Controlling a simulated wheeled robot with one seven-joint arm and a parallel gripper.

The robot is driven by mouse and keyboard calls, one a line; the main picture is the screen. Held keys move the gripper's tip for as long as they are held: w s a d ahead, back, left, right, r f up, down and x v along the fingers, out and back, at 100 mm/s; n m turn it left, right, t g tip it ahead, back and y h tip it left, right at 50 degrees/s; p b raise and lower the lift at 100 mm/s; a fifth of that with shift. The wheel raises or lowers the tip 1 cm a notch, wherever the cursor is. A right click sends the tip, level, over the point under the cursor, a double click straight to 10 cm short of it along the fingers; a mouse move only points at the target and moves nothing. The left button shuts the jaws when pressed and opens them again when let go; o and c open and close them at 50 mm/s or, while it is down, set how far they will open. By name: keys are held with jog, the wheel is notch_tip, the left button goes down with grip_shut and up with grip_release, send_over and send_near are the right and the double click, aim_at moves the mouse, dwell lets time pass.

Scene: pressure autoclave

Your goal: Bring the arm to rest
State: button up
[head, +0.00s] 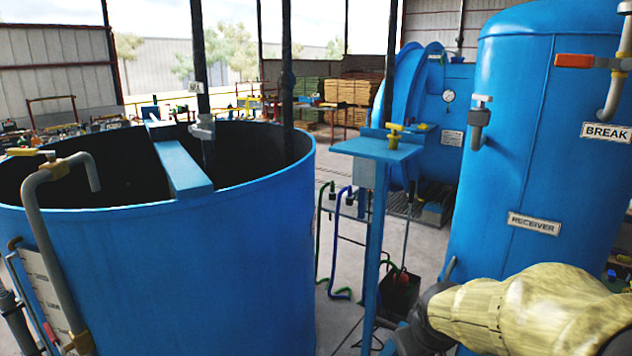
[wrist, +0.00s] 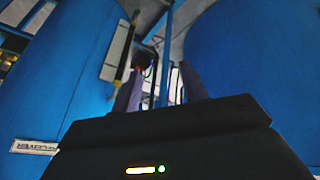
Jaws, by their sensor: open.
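My gripper (wrist: 160,82) shows in the wrist view with its two fingers apart and nothing visible between them. Beyond the fingers are a blue post and thin pipes, with large blue surfaces on both sides. In the head view my arm (head: 540,308), in a yellowish cover, enters at the lower right, in front of the receiver tank (head: 500,170). My gripper itself cannot be made out in the head view. The receiver's label (wrist: 34,147) shows upside down at the left of the wrist view.
A large open blue tank (head: 180,270) fills the left, with a bent grey pipe (head: 40,240) at its rim. A blue stand (head: 372,220) with a yellow-handled valve (head: 394,134) stands between the tanks. A round blue vessel (head: 430,110) is behind. Some floor shows between them.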

jog(key=s+a+f+m+g+y, duration=0.1)
jog(key=s+a+f+m+g, duration=0.1)
jog(key=s+f, duration=0.6)
jog(key=shift+s+a+f+m+g, duration=0.4)
jog(key=shift+s+a+g, duration=0.1)
jog(key=shift+a, duration=0.35)
